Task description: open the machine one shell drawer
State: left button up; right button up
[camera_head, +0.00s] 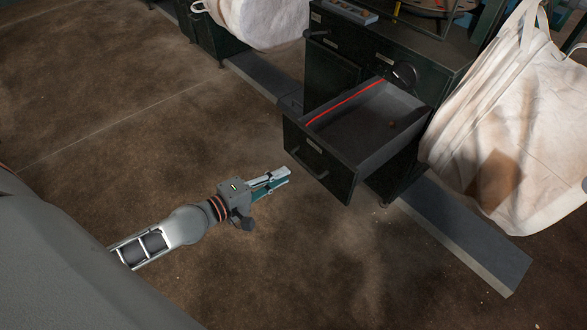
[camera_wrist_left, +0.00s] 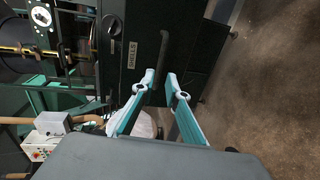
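The shell drawer (camera_head: 345,184) is pulled well out of the dark green machine cabinet (camera_head: 335,72) in the head view. Its inside shows, with a red line along its left rim and a small brownish spot on its floor. The handle (camera_head: 309,169) is on its front panel. In the left wrist view a dark bar handle (camera_wrist_left: 163,52) stands beside a label reading SHELLS (camera_wrist_left: 132,55). My right gripper is not in view.
A large white bulk bag (camera_head: 510,140) hangs right of the drawer, close to it. Another white bag (camera_head: 265,20) is at the top. A grey floor plate (camera_head: 465,235) lies below the right bag. The brown floor (camera_head: 400,285) around my left arm is clear.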

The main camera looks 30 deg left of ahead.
pick_arm(q)
jog(key=shift+v, duration=1.45)
